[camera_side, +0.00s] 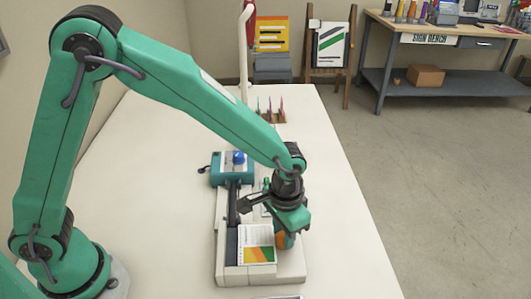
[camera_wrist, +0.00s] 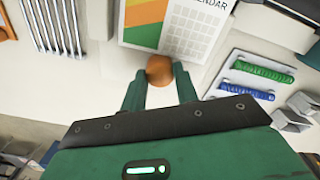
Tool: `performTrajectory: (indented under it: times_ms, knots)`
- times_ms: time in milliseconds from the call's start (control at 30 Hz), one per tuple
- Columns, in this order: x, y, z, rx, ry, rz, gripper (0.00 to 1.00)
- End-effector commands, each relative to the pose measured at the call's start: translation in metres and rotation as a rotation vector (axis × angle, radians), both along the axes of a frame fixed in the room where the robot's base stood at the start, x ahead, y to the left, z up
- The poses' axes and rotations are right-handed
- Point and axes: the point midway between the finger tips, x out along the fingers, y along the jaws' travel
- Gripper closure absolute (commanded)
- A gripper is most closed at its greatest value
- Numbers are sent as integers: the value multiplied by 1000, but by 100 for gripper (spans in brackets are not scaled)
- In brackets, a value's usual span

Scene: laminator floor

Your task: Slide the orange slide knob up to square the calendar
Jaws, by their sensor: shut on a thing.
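The orange slide knob (camera_side: 285,241) sits at the right side of the calendar on the pale machine bed. In the wrist view the orange knob (camera_wrist: 159,69) is between the green fingertips. My gripper (camera_side: 282,229) points down over it, shut on the knob, its fingers (camera_wrist: 160,84) to either side. The calendar (camera_side: 257,246), with a green, orange and yellow picture and a date grid, lies flat on the bed. It also shows at the top of the wrist view (camera_wrist: 180,24). My gripper partly hides the bed in the side view.
A teal unit (camera_side: 228,174) with a blue ball-shaped knob (camera_side: 239,157) stands at the bed's far end. The wrist view shows green and blue combs (camera_wrist: 263,71) on a pale tray. The white table (camera_side: 150,180) is clear left of the machine.

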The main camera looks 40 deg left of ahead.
Motion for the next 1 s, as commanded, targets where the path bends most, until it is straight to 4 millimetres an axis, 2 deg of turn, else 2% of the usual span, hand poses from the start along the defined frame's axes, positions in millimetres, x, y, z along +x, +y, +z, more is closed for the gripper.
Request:
performTrajectory:
  times_ms: [200, 533, 567, 667, 1000]
  knots:
    - [-12, 15, 1, 0, 0, 4, 100]
    - [-16, 19, 1, 3, 5, 5, 100]
    - [-16, 19, 1, 3, 5, 6, 68]
    - [-16, 19, 1, 2, 4, 5, 49]
    - [-16, 17, 1, 0, 1, 2, 48]
